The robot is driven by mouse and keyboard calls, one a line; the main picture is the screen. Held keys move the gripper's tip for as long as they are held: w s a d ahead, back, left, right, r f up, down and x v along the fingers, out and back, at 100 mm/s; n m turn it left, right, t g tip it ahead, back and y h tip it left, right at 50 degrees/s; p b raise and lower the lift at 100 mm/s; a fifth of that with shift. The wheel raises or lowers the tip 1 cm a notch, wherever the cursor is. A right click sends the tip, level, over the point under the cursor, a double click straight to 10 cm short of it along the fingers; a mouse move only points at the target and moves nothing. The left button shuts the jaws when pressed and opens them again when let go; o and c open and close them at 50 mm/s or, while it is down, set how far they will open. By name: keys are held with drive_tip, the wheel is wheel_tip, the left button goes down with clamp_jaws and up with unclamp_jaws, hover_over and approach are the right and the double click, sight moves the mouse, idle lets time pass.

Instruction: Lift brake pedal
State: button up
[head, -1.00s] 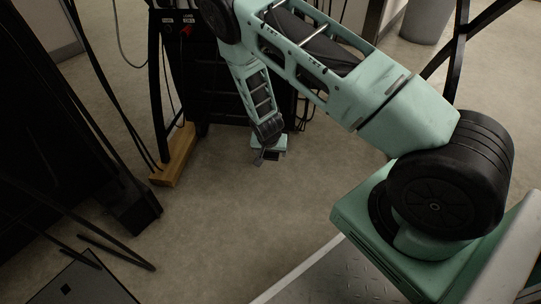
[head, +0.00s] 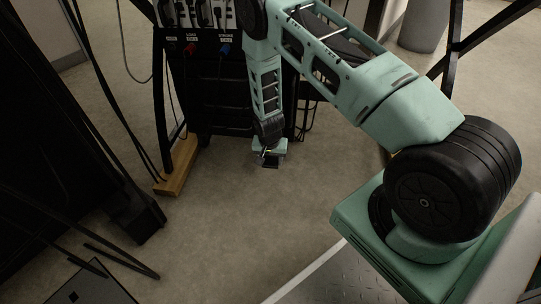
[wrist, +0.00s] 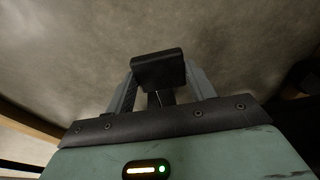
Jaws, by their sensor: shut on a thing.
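My gripper (head: 268,160) hangs low over the floor in front of the black cabinet in the head view, at the end of my pale green arm. In the wrist view, the grey fingers of my gripper (wrist: 160,88) stand on both sides of a black block-like pad with a dark stem, which I take to be the brake pedal (wrist: 158,68). The gripper is shut on it. In the head view the pedal is too small and dark to make out clearly. Its lower part and mounting are hidden.
The black cabinet (head: 222,100) with switches and cables stands behind my gripper. A wooden block (head: 178,168) lies at its left foot. Black frame parts (head: 135,215) stand at the left. A grey bin (head: 424,26) is at the back right. The middle floor is clear.

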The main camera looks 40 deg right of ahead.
drive_tip(key=shift+w+d+r+g+y+p, duration=0.15)
drive_tip(key=shift+w+r+g+y+p, duration=0.05)
drive_tip(key=shift+r+g+y+p, duration=0.8)
drive_tip(key=o, duration=1.4)
